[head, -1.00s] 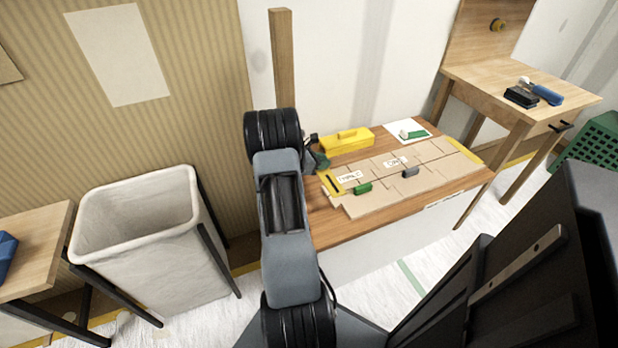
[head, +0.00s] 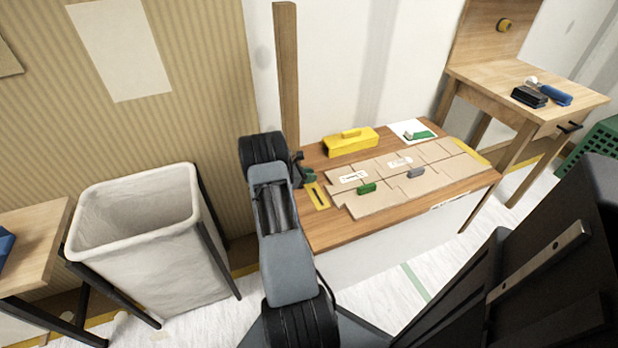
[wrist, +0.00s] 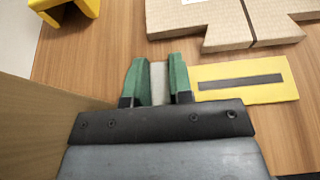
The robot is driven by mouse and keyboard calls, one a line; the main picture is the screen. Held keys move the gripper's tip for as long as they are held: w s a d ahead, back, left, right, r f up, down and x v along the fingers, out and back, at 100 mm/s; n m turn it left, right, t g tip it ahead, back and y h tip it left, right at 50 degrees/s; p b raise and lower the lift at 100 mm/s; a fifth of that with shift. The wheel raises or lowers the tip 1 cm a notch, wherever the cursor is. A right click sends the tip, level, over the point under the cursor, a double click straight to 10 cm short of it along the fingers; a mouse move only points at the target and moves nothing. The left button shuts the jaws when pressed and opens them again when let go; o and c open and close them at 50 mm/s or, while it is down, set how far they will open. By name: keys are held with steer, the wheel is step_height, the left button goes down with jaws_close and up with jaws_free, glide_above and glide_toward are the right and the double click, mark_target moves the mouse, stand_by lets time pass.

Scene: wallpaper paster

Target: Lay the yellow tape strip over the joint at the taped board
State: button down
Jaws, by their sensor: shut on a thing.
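My gripper (wrist: 158,85) has green fingers shut on a pale tab at the left end of the yellow tape strip (wrist: 240,82), which has a dark bar along its middle. In the head view the strip (head: 317,196) is at the left of the table, just left of the tan board (head: 385,203) and apart from it. The board is made of several pieces, with a dark joint (wrist: 248,22) between two of them in the wrist view. Another yellow strip (head: 468,151) lies at the board's right end. My arm partly hides the gripper (head: 306,174) in the head view.
A green block (head: 366,188) and a grey block (head: 415,173) sit on the board. A wooden post (head: 287,75) stands at the table's left. Bare tabletop lies in front of the board.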

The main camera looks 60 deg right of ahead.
steer(key=shift+f, duration=0.15)
steer(key=c, duration=1)
jaws_free()
